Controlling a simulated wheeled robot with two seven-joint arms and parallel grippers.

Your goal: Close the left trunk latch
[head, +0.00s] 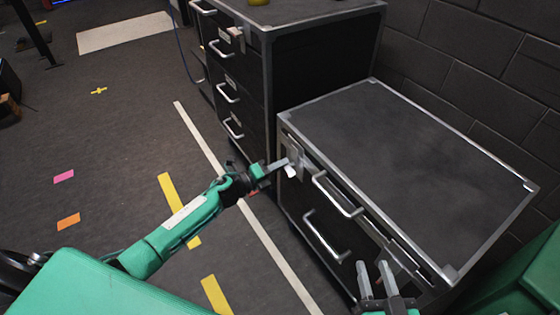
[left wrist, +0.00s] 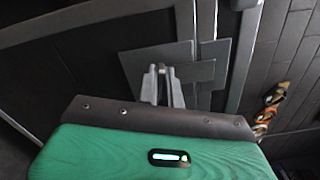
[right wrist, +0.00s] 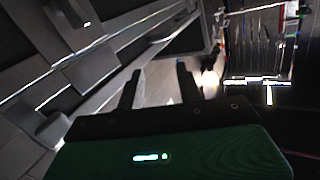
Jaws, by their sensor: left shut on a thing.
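The black trunk (head: 420,135) with metal edges stands at the right of the head view. Its left latch (head: 293,160) is a grey plate with a small pale tab at the near-left corner, below the lid edge. My left gripper (head: 277,167) is at this latch, its fingers shut on a part of it. In the left wrist view the grey latch plates (left wrist: 200,72) lie behind the close-set fingers (left wrist: 162,72), which hide the gripped part. My right gripper (head: 376,272) is open and empty in front of the trunk's right part; its spread fingers (right wrist: 158,78) also show in the right wrist view.
Two metal handles, an upper one (head: 337,195) and a lower one (head: 322,240), stick out of the trunk's front between my grippers. A taller black drawer cabinet (head: 320,85) stands behind the trunk. A brick wall (head: 480,50) closes the right side. Floor at the left is open.

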